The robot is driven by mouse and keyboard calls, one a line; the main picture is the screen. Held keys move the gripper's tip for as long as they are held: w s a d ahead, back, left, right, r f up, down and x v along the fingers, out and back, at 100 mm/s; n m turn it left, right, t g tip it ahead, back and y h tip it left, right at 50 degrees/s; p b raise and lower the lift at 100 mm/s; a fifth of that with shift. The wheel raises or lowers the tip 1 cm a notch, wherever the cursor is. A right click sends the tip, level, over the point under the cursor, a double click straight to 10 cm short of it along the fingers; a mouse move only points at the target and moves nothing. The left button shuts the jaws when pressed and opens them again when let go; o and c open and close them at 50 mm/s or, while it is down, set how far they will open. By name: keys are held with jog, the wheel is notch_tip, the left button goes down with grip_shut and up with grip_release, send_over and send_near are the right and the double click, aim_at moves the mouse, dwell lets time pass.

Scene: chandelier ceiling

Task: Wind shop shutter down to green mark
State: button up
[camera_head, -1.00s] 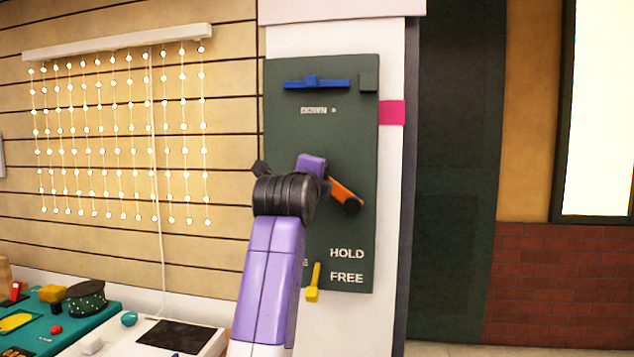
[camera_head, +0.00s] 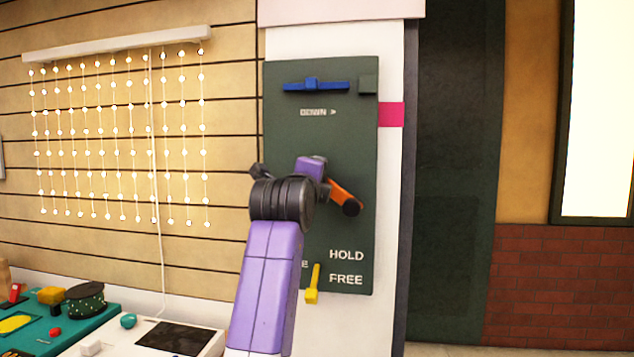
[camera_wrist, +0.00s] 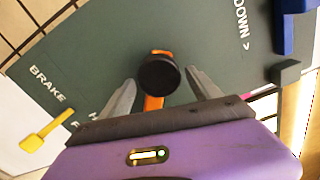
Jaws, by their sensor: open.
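A dark green control panel (camera_head: 290,130) is fixed on a white pillar. An orange crank arm (camera_head: 338,192) with a black knob (camera_head: 352,208) sits at its middle right; the knob also shows in the wrist view (camera_wrist: 158,74). My gripper (camera_wrist: 160,85) is open, one finger on each side of the knob; I cannot tell if they touch it. In the head view my arm hides the fingers and the crank hub. A yellow brake lever (camera_head: 313,284) is at the panel's bottom by HOLD and FREE, its handle down. The dark shutter (camera_head: 455,180) hangs right of the pillar. No green mark is distinguishable.
A blue bar (camera_head: 316,85) and a dark green block (camera_head: 367,84) stick out at the panel's top. A magenta band (camera_head: 391,114) is on the pillar. A teal counter (camera_head: 40,335) with small items is at lower left, beside a white box (camera_head: 140,343).

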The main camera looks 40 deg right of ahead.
jog(key=v, duration=0.7)
jog(key=shift+p, duration=0.4)
